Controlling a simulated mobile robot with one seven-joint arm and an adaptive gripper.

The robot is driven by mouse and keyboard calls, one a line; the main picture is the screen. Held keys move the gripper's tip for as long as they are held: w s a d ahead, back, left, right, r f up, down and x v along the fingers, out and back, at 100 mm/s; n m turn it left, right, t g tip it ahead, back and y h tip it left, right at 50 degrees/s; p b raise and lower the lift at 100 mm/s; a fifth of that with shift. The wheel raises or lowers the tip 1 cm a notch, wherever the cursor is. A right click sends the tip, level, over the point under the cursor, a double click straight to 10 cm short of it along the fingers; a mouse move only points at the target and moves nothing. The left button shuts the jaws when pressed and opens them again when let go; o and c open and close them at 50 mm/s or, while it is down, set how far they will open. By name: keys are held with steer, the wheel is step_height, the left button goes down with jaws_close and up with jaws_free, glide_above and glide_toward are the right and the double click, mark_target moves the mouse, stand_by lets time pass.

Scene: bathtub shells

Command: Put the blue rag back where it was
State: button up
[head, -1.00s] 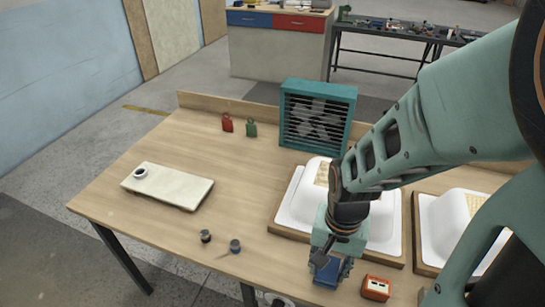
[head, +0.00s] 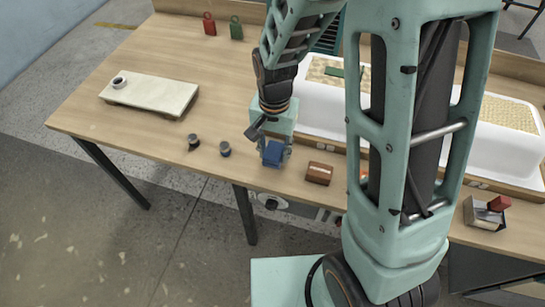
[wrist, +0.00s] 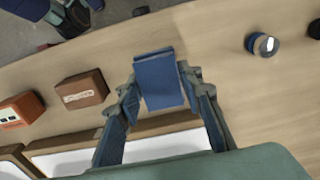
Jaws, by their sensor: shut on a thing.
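The folded blue rag (head: 273,153) is between the fingers of my gripper (head: 274,157), near the table's front edge. In the wrist view the rag (wrist: 159,80) is a flat blue bundle, with the two fingers of my gripper (wrist: 160,92) closed on its sides. I cannot tell whether it touches the tabletop or hangs just above it. A brown box (head: 319,173) stands just right of it and also shows in the wrist view (wrist: 81,89).
White tub shells (head: 308,108) with woven patches stand behind and to the right. An orange box (wrist: 20,108) sits beyond the brown box. Two small dark pots (head: 225,149) stand left of my gripper. A pale board (head: 150,96) lies farther left. Bare wood lies between them.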

mark_target(273, 158)
steer(key=shift+w+a+f+b, duration=0.1)
steer(key=shift+f+b, duration=0.55)
steer(key=shift+f, duration=0.25)
steer(key=shift+w+a+f+b, duration=0.1)
steer(key=shift+f+b, duration=0.5)
steer(key=shift+f, duration=0.3)
steer(key=shift+f, duration=0.15)
steer(key=o, duration=1.1)
step_height(273, 158, up, 12)
steer(key=shift+r+p, duration=0.2)
steer(key=shift+p, duration=0.5)
